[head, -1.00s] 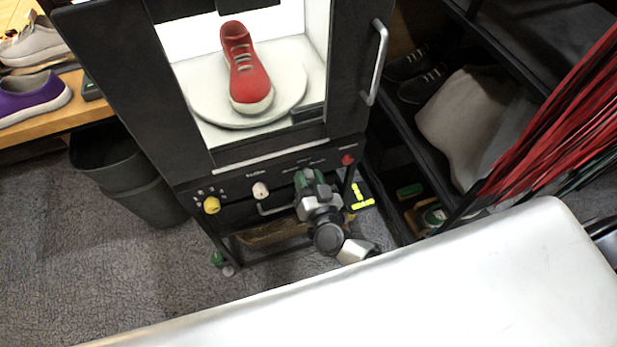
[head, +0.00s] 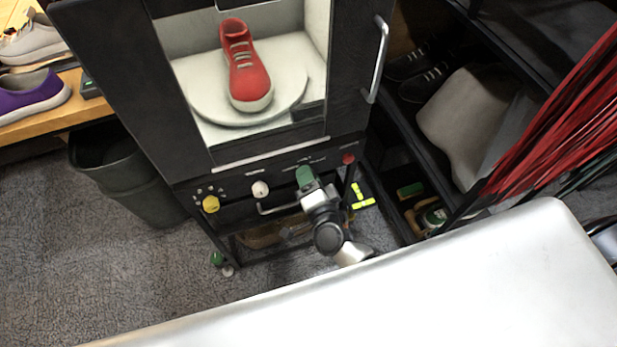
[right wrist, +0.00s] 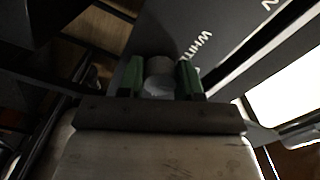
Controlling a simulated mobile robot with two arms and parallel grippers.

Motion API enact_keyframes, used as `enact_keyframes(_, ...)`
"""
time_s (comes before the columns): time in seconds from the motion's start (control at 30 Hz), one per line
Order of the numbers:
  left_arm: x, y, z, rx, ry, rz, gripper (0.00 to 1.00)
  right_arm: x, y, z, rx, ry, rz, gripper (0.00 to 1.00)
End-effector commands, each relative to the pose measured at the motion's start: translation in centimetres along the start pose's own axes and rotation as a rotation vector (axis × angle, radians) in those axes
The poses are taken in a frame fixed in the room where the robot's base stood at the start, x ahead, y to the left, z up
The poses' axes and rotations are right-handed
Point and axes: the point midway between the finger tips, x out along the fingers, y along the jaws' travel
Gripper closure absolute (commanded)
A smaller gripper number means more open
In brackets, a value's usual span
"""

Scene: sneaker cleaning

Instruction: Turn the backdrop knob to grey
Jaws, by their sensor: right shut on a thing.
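The backdrop knob (right wrist: 160,80) is a pale grey round knob between the two green fingers of my right gripper (right wrist: 160,82) in the right wrist view. The printed word WHITE is on the black panel beside it. In the head view, my right gripper (head: 305,176) is at the front panel of the black photo booth (head: 180,120), between the white knob (head: 260,189) and the red button (head: 348,159), and hides the backdrop knob. The booth's backdrop (head: 283,18) looks dull, pale grey behind a red sneaker (head: 246,70) on a round turntable (head: 290,95). My left gripper is out of view.
A yellow knob (head: 211,204) is at the panel's left end. A metal door handle (head: 376,62) stands out at the booth's right. A white table (head: 450,270) fills the front. A dark bin (head: 120,165) stands left, and shelves are on the right.

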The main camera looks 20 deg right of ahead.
Motion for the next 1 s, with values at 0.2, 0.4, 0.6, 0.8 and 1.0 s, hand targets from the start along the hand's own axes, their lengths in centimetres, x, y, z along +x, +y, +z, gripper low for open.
enact_keyframes(0.2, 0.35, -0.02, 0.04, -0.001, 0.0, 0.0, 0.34, -0.04, 0.11, -0.02, 0.103, 0.001, 0.001, 0.89)
enact_keyframes(0.4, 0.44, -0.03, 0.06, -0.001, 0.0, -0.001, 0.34, -0.03, 0.1, -0.03, 0.147, 0.001, 0.001, 0.89)
enact_keyframes(0.6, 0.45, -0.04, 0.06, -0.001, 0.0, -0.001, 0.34, -0.03, 0.08, -0.03, 0.16, 0.001, 0.001, 0.89)
enact_keyframes(0.8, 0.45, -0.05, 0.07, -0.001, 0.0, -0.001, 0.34, -0.04, 0.09, -0.04, 0.16, 0.001, 0.002, 0.89)
enact_keyframes(1.0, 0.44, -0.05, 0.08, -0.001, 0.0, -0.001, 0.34, -0.03, 0.08, -0.03, 0.159, 0.001, 0.001, 0.47)
